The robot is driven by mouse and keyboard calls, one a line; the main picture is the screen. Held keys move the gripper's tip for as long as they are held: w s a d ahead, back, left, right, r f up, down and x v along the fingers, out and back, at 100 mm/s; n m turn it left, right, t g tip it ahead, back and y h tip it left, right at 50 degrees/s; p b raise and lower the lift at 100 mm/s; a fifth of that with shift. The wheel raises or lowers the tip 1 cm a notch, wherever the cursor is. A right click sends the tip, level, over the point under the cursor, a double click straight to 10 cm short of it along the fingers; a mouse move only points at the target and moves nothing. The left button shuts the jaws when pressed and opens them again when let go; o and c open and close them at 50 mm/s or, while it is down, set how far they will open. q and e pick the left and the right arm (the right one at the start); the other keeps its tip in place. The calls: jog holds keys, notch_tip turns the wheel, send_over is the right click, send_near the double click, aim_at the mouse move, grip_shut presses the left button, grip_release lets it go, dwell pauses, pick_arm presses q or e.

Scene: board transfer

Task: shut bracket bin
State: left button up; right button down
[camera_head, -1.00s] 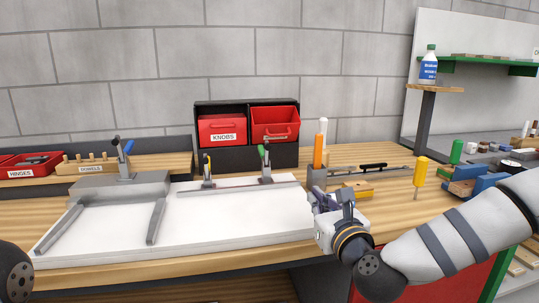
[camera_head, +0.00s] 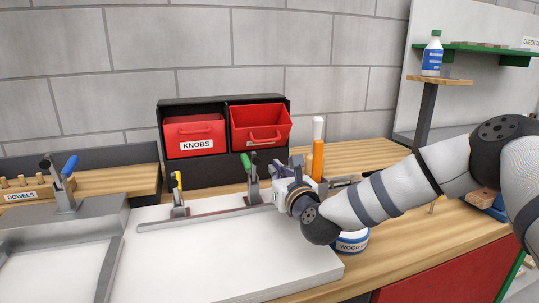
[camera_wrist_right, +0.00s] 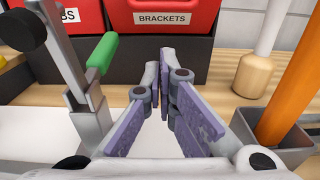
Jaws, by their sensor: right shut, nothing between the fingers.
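The red bracket bin (camera_head: 262,122) sits in the right bay of the black cabinet (camera_head: 200,173). It stands pulled out, with its open top showing and its front further forward than the knobs bin (camera_head: 194,136). In the right wrist view its BRACKETS label shows on the red front (camera_wrist_right: 190,32), ahead of the fingertips. My right gripper (camera_head: 296,163) is in front of the cabinet, below and right of the bin. In the wrist view its purple-padded fingers (camera_wrist_right: 165,62) are shut and empty, apart from the bin. My left gripper is not in view.
A green-handled clamp (camera_head: 249,172) stands just left of my right gripper. An orange-handled tool (camera_head: 317,160) and a white-topped handle stand close on its right. A labelled jar (camera_head: 352,243) is partly behind my arm. The white board (camera_head: 220,260) fills the front.

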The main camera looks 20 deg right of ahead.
aim_at(260, 132)
jog(key=shift+w+f, duration=0.25)
jog(key=shift+w, duration=0.8)
jog(key=r, duration=0.1)
jog(key=w+r, duration=0.1)
jog(key=shift+w+a+r, duration=0.1)
jog(key=shift+w+r, duration=0.2)
jog(key=shift+r, duration=0.05)
jog(key=shift+w+r, duration=0.25)
jog(key=shift+w, duration=0.2)
